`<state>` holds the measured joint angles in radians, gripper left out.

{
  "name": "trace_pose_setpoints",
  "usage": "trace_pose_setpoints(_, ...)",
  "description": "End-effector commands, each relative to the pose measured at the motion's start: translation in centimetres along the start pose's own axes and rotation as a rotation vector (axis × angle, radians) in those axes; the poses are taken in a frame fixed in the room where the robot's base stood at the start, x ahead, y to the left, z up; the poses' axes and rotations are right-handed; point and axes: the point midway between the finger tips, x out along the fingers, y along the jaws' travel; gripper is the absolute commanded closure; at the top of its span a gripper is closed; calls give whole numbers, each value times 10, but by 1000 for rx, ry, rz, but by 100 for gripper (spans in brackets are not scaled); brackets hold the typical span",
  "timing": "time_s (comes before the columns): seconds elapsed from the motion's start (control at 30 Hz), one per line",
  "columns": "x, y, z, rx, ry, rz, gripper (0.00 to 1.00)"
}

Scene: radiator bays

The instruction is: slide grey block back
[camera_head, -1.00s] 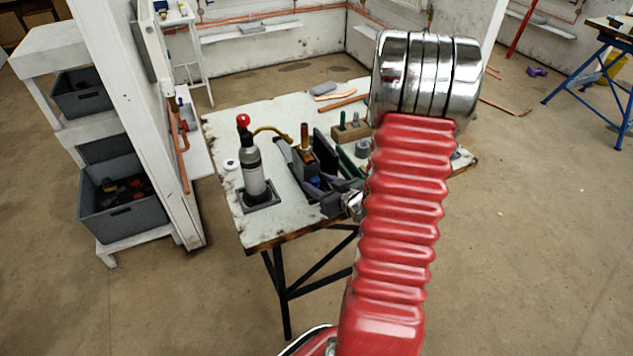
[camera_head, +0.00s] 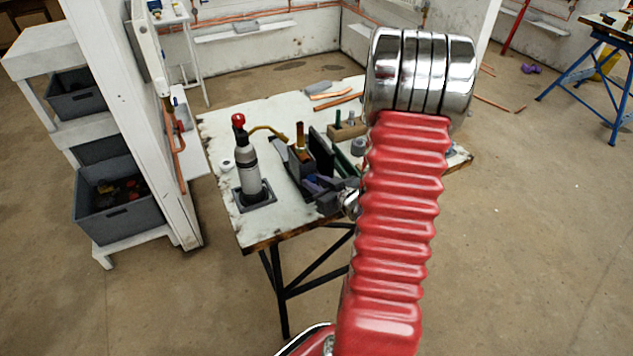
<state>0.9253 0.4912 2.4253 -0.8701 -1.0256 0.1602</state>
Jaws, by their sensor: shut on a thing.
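A dark grey block (camera_head: 301,165) is on the white worktable, right of the grey bottle, with a brass-coloured upright piece at its top. My gripper (camera_head: 322,190) is low over the table at the block's near right side, just left of my red arm. It is shut on the grey block, though the contact is small and partly hidden by dark parts. My red ribbed arm and its chrome joint cover what lies to the right.
The worktable (camera_head: 222,150) also carries a grey bottle with a red top (camera_head: 248,170) in a dark square base, close to the left. A wooden holder (camera_head: 347,131) and copper pipes (camera_head: 335,101) are farther back. A white partition (camera_head: 130,120) stands left of the table.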

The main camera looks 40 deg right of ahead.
Motion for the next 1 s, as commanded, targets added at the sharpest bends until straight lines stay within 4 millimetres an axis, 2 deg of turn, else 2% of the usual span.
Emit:
trace_pose_setpoints(0.17,4,1,-1,-1,0,1,100)
trace_pose_setpoints(0.6,42,8,-17,-1,-1,2,100)
trace_pose_setpoints(0.93,44,8,-18,0,-2,3,100)
trace_pose_setpoints(0.97,44,8,-18,0,-2,3,76)
trace_pose_setpoints(1.0,44,8,-18,0,-2,3,74)
